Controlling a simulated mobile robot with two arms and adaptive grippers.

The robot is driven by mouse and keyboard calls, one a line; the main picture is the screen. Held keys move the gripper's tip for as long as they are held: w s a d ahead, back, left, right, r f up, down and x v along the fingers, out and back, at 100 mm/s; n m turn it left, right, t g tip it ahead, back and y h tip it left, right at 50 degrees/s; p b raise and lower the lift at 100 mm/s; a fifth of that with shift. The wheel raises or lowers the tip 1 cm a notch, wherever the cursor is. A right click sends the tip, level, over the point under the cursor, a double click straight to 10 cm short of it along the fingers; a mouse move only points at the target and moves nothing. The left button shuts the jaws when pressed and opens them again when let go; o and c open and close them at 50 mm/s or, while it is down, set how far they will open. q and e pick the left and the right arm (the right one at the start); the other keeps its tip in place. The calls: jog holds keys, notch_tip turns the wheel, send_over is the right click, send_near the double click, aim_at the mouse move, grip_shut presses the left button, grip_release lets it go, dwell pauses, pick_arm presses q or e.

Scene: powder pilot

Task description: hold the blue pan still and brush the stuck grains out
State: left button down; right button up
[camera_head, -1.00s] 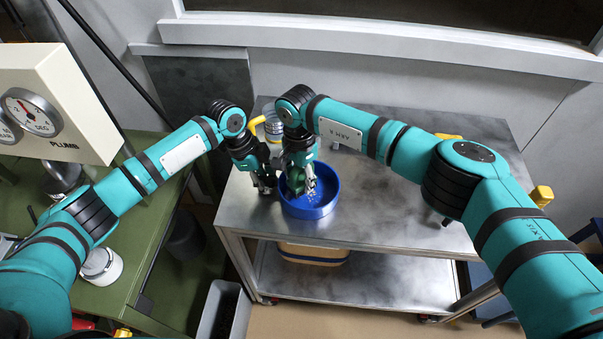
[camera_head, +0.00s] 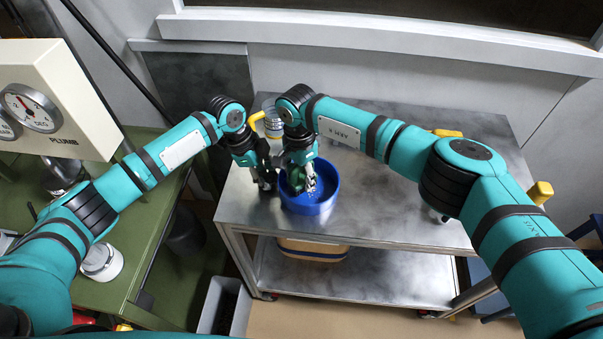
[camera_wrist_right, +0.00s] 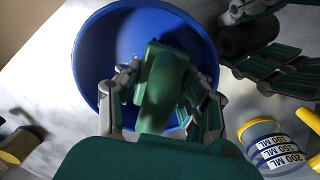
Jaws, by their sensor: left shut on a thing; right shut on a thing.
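The blue pan (camera_head: 331,193) stands on the metal cart near its front left edge; it also shows in the right wrist view (camera_wrist_right: 92,62). My left gripper (camera_head: 266,182) is at the pan's left side, shut on its dark handle (camera_wrist_right: 248,36). My right gripper (camera_head: 303,183) is over the inside of the pan, shut on a green brush (camera_wrist_right: 163,85). The brush's lower end and bristles are hidden. Small pale specks, seemingly grains (camera_head: 314,196), show on the pan floor. I cannot tell whether the bristles touch it.
The metal cart (camera_head: 390,215) has free room right of the pan. A clear measuring cup with a yellow band (camera_head: 273,125) stands behind the grippers; its labels show in the wrist view (camera_wrist_right: 272,148). A green bench (camera_head: 120,270) is at left, with a white-lidded jar (camera_head: 101,262).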

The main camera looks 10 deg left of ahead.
jog(key=shift+f, duration=0.15)
jog(key=shift+d, duration=1.8)
jog(key=shift+f, duration=0.1)
jog(key=shift+a, duration=0.1)
jog(key=shift+a+f, duration=0.15)
jog(key=shift+a, duration=1.6)
jog(key=shift+r, duration=3)
